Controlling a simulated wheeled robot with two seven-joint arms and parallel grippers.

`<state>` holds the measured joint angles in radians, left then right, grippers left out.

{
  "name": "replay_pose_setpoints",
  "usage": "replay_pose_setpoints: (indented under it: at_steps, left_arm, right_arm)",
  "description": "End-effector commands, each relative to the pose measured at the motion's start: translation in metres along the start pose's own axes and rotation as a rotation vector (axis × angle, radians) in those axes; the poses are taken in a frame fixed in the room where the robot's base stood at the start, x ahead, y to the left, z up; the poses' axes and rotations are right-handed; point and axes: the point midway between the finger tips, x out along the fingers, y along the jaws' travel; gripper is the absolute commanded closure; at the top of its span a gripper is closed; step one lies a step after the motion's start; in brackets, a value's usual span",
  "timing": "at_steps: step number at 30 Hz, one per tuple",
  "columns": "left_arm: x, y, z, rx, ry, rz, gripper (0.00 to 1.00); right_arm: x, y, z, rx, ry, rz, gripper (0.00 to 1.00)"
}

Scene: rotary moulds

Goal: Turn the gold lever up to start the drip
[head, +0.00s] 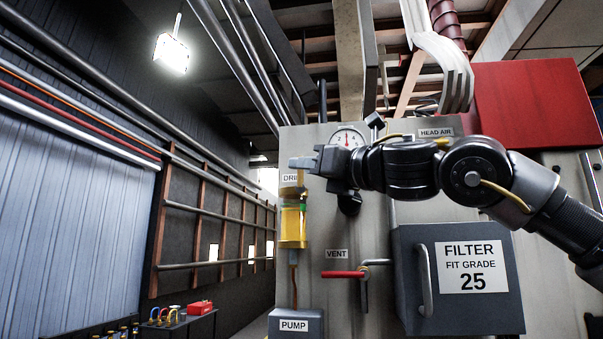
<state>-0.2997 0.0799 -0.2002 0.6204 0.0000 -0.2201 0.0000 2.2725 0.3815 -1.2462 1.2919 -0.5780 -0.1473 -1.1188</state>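My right arm comes in from the right across the front of a grey panel. Its gripper (302,163) is at the panel's left side, at the "DRIP" label (291,178), and partly covers that label. The fingers are seen from the side, so I cannot tell whether they are open or shut. Just below hangs a clear sight glass (293,222) with amber liquid and a gold-coloured top. I cannot make out the gold lever; the gripper may hide it. My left gripper is not in view.
A red "VENT" handle (343,274) lies level below the arm. A dark "FILTER" box (458,278) with a grey handle sits at lower right. A gauge (347,138) is behind the wrist. A "PUMP" box (295,326) is below. A bench with padlocks stands far left.

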Motion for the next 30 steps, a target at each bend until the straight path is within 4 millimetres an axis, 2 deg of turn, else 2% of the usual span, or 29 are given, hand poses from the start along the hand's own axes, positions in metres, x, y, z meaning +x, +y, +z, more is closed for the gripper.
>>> replay_pose_setpoints:
  at_steps: [1, 3, 9, 12, 18, 30]
  left_arm:
    - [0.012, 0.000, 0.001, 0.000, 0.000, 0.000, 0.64]
    - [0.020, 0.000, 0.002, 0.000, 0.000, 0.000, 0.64]
    - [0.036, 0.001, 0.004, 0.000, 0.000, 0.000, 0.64]
    - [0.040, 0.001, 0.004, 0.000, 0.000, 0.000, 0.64]
    - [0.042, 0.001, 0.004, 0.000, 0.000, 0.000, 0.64]
    - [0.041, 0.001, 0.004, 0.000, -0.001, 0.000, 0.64]
  right_arm:
    - [-0.013, -0.001, -0.005, -0.001, -0.003, 0.000, 0.69]
    - [-0.028, -0.001, -0.005, -0.001, -0.004, -0.001, 0.69]
    - [-0.063, -0.001, -0.004, -0.001, -0.003, -0.001, 0.69]
    - [-0.075, 0.000, -0.003, 0.000, -0.002, -0.001, 0.69]
    - [-0.083, 0.000, -0.001, -0.001, -0.001, 0.000, 0.69]
    - [-0.083, 0.000, -0.001, 0.000, 0.000, 0.000, 0.69]
